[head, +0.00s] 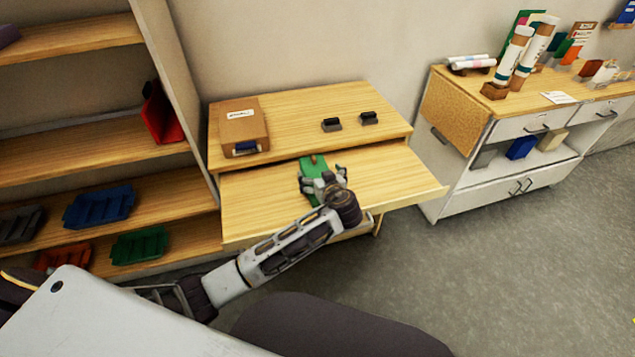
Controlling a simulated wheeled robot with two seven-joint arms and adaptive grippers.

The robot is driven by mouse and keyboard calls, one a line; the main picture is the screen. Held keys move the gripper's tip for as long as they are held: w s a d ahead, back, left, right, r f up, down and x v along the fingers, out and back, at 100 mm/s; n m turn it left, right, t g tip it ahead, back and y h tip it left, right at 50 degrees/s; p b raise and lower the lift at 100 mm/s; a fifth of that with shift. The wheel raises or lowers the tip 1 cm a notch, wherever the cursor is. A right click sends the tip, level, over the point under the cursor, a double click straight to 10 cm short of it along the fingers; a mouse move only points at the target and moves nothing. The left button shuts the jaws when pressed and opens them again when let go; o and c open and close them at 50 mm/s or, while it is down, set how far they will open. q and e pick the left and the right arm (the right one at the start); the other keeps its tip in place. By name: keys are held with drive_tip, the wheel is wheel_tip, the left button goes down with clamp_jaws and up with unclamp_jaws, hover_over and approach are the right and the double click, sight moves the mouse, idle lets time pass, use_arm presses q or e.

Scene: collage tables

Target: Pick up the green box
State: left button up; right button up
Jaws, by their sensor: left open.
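The green box (308,164) lies on the lower, pulled-out wooden surface of the small desk. My left gripper (318,174) is over the box, and its open fingers cover the middle of it. A small brown part shows at the box's far end. I cannot tell whether the fingers touch the box. My right gripper is not in view.
The desk's upper top (290,105) holds a brown case (239,126) and two small black items. A shelf with a blue tray (100,206) and a green tray (140,245) stands left. A white cabinet (520,130) with rolls stands right. The lower surface's right part is clear.

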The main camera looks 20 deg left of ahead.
use_arm(q)
drive_tip(key=shift+w+a+f, duration=0.2)
drive_tip(key=shift+w+a, duration=0.05)
drive_tip(key=shift+w, duration=0.15)
drive_tip(key=c, duration=1.4)
wheel_tip(320, 180, up, 9)
drive_tip(key=shift+f, duration=0.15)
drive_tip(key=shift+r, duration=0.7)
